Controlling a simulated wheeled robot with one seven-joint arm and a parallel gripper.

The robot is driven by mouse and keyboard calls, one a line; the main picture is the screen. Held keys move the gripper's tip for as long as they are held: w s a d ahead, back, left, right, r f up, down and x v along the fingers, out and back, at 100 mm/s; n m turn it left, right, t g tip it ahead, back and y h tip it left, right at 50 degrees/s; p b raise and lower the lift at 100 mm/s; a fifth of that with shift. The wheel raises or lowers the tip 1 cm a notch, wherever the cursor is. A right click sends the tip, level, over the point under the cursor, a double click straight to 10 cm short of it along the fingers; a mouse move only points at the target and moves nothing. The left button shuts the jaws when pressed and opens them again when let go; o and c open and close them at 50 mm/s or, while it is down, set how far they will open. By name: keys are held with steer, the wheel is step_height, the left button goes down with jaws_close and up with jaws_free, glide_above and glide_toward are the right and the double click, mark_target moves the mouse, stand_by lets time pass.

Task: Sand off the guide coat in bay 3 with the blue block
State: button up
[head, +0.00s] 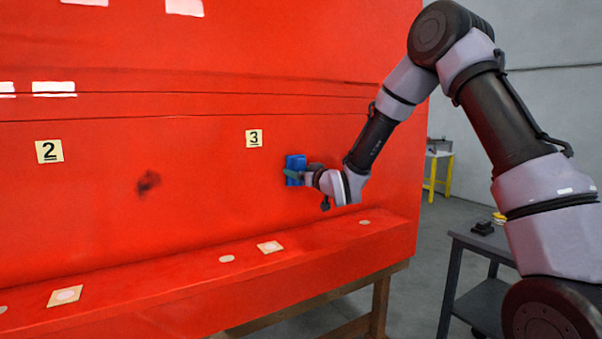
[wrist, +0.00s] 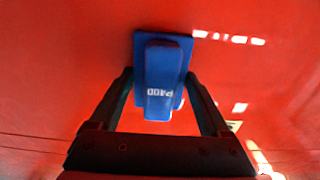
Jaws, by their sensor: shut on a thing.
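The blue block (head: 294,163) is at the red panel (head: 210,190), to the right of and below the label 3 (head: 254,138). In the wrist view the block (wrist: 160,65) shows upside-down "P400" lettering. My gripper (head: 297,175) is shut on it; in the wrist view the fingers (wrist: 160,80) sit on either side. The block's far face is toward the red surface; I cannot tell whether it touches. A dark smudge (head: 148,183) is on the panel between labels 2 (head: 49,151) and 3. No dark patch shows around the block; the surface behind it is hidden.
A red ledge (head: 190,279) juts out along the panel's foot, with pale square patches (head: 270,247) and round spots on it. A wooden stand (head: 380,305) supports the panel. A grey cart (head: 485,245) with small items stands at right. A yellow-legged table (head: 438,170) is behind.

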steer(key=shift+v, duration=2.95)
steer(key=shift+v, duration=1.45)
steer(key=shift+d+f, duration=0.1)
